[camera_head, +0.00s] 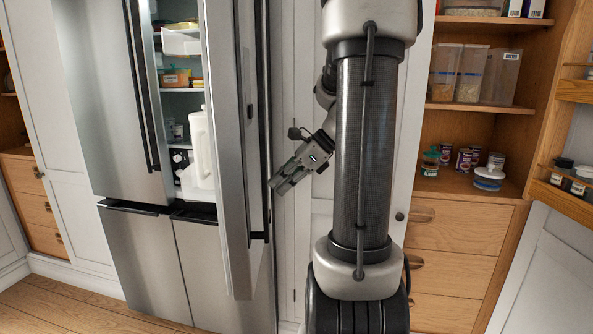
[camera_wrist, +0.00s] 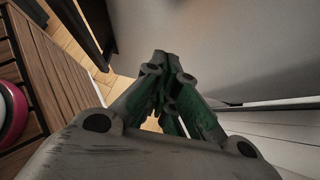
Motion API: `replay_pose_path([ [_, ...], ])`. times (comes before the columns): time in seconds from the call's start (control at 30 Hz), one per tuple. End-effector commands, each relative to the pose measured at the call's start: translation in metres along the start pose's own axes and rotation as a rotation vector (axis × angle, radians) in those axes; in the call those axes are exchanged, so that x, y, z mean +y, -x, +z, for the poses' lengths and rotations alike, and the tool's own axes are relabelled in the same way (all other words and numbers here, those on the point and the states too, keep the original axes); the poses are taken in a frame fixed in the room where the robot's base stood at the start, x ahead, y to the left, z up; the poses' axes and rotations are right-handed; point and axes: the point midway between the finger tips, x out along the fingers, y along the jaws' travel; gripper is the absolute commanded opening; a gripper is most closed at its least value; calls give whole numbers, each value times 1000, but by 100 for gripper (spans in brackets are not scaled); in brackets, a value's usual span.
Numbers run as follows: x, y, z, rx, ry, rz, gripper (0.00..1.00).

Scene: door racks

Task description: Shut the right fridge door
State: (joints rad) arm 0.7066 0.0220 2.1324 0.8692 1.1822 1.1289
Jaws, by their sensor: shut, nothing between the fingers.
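The right fridge door (camera_head: 229,150) stands open in the head view, swung out toward me and seen nearly edge-on. Shelves with food and a white jug (camera_head: 200,150) show in the gap beside it. My gripper (camera_head: 277,187) is shut and empty, just to the right of the door's outer side. I cannot tell whether it touches the door. In the wrist view my closed fingers (camera_wrist: 160,62) point toward a large smooth grey surface (camera_wrist: 220,45), which seems to be the door.
The left fridge door (camera_head: 105,90) is closed. Drawers (camera_head: 150,260) sit below. Wooden pantry shelves (camera_head: 480,107) with jars and boxes stand at the right, with an open pantry door (camera_head: 560,180) at the far right. Wooden floor (camera_head: 70,310) is clear at the lower left.

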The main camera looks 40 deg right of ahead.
Motion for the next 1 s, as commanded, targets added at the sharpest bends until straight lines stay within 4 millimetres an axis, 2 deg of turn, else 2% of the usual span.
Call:
replay_pose_path([
  [0.1,0,-11,14,0,7,0,0],
  [0.3,0,-21,24,0,5,-2,0],
  [1.0,2,-26,30,0,-26,-32,0],
])
